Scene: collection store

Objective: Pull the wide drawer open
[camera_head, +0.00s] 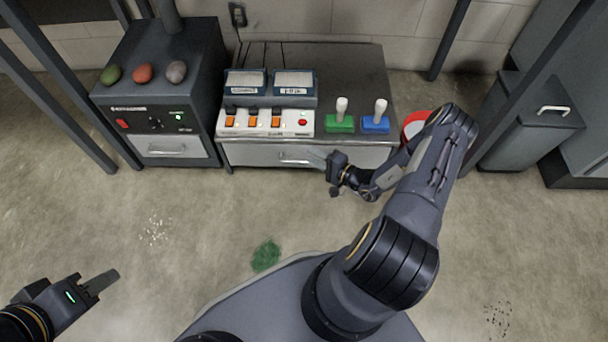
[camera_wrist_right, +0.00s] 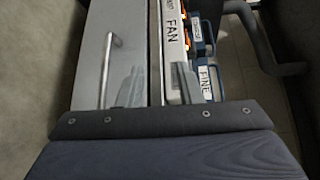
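The wide drawer (camera_head: 250,155) is the pale grey front under the bench top, and it looks shut. Its bar handle (camera_head: 297,160) runs across the middle of the front. My right gripper (camera_head: 322,160) is just right of the handle in the head view. In the right wrist view the drawer front (camera_wrist_right: 88,70) and the handle (camera_wrist_right: 107,70) lie left of my right gripper (camera_wrist_right: 160,85). Its two fingers are apart with nothing held, and the handle is not between them. My left gripper (camera_head: 103,282) is far off at the lower left, over bare floor; its finger gap is not clear.
A dark cabinet (camera_head: 165,85) with its own small drawer (camera_head: 175,150) stands left of the bench. A red object (camera_head: 414,124) is beside my right arm. The floor in front is open.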

